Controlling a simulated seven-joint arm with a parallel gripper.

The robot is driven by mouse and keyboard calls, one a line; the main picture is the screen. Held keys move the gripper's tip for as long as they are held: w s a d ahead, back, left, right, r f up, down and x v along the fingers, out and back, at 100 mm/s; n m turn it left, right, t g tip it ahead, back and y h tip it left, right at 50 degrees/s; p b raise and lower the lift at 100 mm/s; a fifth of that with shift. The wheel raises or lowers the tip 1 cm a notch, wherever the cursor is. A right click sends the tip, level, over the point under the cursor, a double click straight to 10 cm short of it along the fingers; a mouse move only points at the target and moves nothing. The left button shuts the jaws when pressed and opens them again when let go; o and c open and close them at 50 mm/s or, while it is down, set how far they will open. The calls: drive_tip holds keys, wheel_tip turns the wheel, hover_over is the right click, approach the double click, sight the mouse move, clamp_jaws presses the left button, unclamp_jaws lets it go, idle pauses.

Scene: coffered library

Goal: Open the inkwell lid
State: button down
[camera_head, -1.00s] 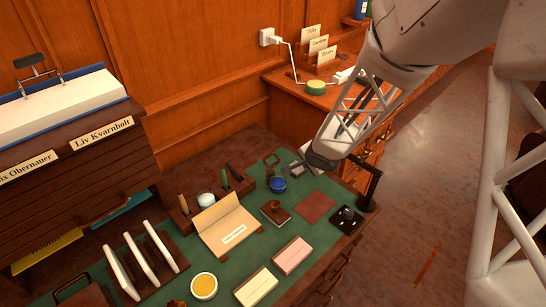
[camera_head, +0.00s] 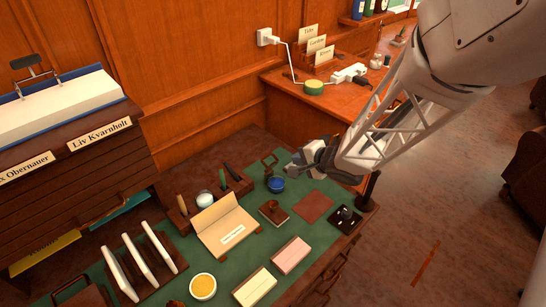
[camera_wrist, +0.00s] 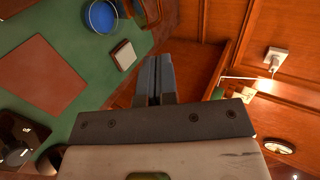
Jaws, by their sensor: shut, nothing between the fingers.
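A round blue pot (camera_head: 277,185), which looks like the inkwell, stands on the green desk top. In the wrist view its blue round inside (camera_wrist: 101,17) shows within a pale rim at the top edge. A dark brown piece with a ring-like top (camera_head: 270,160) stands just behind it; I cannot tell whether this is its lid. My gripper (camera_head: 290,170) is just above and right of the pot, apart from it as far as I can see. Its fingers (camera_wrist: 155,62) are together and empty. A small white-topped block (camera_wrist: 123,55) lies between pot and fingers in the wrist view.
A wooden pen rack (camera_head: 212,200) is left of the pot, with a cream folder (camera_head: 228,228) in front. A brown stamp-like block (camera_head: 273,211), a red-brown mat (camera_head: 313,207) and a black pad (camera_head: 346,217) lie nearby. A dark post (camera_head: 370,188) rises at the desk's right edge.

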sight(269, 155)
drive_tip(key=shift+w+a+f, duration=0.1)
drive_tip(key=x, duration=1.3)
drive_tip(key=shift+w+a+f, duration=0.2)
idle(0.3)
drive_tip(key=shift+w+a+g+h, duration=0.4)
drive_tip(key=shift+g+h, duration=0.1)
drive_tip(key=shift+w+a+f, duration=0.1)
drive_tip(key=shift+w+a, duration=0.8)
